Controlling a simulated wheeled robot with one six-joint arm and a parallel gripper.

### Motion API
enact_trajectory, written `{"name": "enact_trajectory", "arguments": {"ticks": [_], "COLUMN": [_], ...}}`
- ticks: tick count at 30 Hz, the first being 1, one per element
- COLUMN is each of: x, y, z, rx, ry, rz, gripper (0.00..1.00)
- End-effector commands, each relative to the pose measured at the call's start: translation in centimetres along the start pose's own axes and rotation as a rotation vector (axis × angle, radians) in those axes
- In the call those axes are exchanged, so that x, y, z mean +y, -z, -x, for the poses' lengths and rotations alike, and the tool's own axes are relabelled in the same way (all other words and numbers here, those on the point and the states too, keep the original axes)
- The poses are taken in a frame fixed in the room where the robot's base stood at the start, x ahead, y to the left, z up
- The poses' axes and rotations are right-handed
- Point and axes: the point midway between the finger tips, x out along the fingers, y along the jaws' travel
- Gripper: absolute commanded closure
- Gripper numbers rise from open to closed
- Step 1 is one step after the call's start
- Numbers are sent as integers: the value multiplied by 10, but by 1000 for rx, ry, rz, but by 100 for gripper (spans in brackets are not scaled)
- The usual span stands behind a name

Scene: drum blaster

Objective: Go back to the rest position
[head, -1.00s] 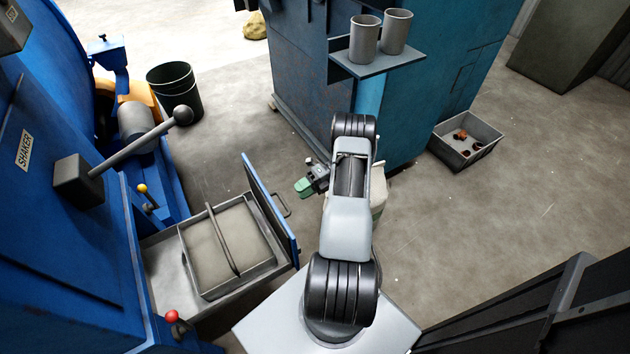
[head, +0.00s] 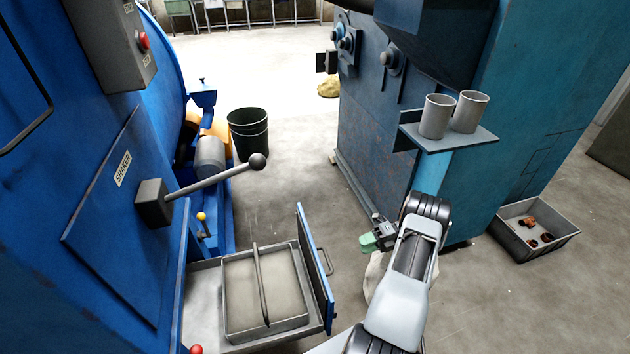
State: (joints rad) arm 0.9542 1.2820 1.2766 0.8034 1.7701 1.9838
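My gripper (head: 368,243) shows at the end of my folded arm, low and right of centre in the head view. It is small here, with a green part at its tip, and I cannot tell whether its fingers are open or shut. It is apart from the open drawer (head: 190,310) and its blue front, which are to its left. A pale, whitish thing (head: 374,277) shows just below the gripper, partly hidden by my arm.
The blue shaker machine (head: 110,230) with a ball-ended lever (head: 215,178) stands at left. A blue-teal machine (head: 375,130) carries a shelf (head: 450,139) with two grey cups. A grey bin (head: 543,250) holds brownish pieces. A dark bucket (head: 248,133) stands behind; floor between the machines is clear.

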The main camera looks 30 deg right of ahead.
Motion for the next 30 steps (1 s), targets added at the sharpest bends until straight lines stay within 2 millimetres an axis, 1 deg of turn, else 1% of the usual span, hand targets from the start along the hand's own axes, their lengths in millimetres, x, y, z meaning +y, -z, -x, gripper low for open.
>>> {"name": "enact_trajectory", "arguments": {"ticks": [5,8,11,15,17,20,21,23,24,26,27,29,30], "x": [0,-2,-12,-32,-29,-1,16,44,63,96,119,155,179], "y": [0,-1,1,24,33,42,44,46,48,49,50,53,55], "z": [0,0,-1,-16,-17,-20,-22,-24,-25,-29,-31,-35,-38], "rx": [0,-4,5,78,130,268,340,453,532,659,749,887,980], "ry": [0,12,60,123,162,224,246,269,279,286,286,277,267], "rz": [14,90,232,459,579,814,919,1072,1174,1326,1427,1577,1671], "gripper": [61,61,61,61,61,61,61,61,61,61,61,61,61]}}
